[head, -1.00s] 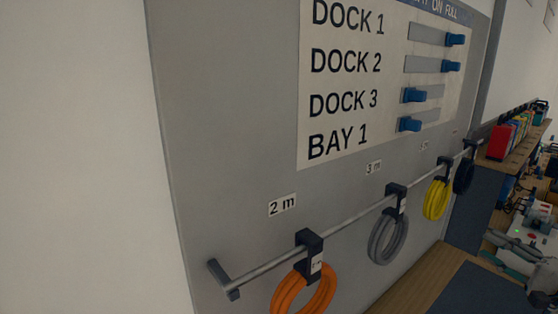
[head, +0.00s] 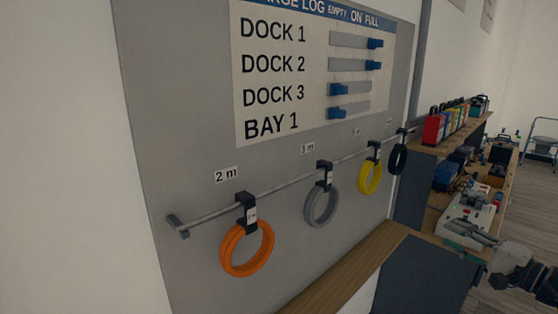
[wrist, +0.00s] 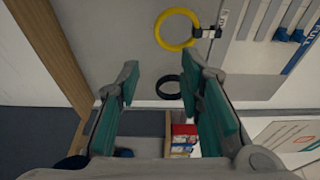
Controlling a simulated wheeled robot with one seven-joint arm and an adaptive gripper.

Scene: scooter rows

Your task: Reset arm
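My gripper (wrist: 162,80) shows in the wrist view with its two teal-padded fingers spread wide. Nothing is held between them. Beyond the fingers are a yellow coil (wrist: 160,30) and a black coil (wrist: 158,88), both apart from the gripper. In the head view, part of my arm (head: 532,282) shows at the lower right edge, in front of the bench. The gripper's opening cannot be made out there.
A grey panel with a charge-log board (head: 290,95) and blue sliders stands at left. Orange (head: 229,263), grey (head: 310,212) and yellow (head: 364,186) coils hang from its rail (head: 205,215). A wooden bench with a white machine (head: 462,222) and colored cases (head: 432,130) is at right.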

